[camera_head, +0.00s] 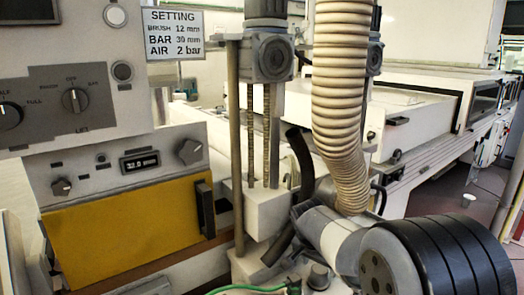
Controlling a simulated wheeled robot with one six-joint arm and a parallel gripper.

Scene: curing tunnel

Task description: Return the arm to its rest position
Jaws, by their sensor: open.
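My gripper is not in this head camera view, and no arm link can be made out for certain. A white machine with a control panel (75,75) fills the left side. A sign (174,33) on it reads SETTING, BRUSH 12 mm, BAR 30 mm, AIR 2 bar. Below is a smaller panel with a display (147,161) that seems to read 32.0 mm. A yellow door (125,228) with a dark handle (205,208) sits under that panel and looks closed.
A ribbed beige hose (338,95) runs down the middle to a grey pipe fitting (335,235). A screw column (266,130) is left of the hose. A long white machine (420,110) extends behind; some floor shows at right.

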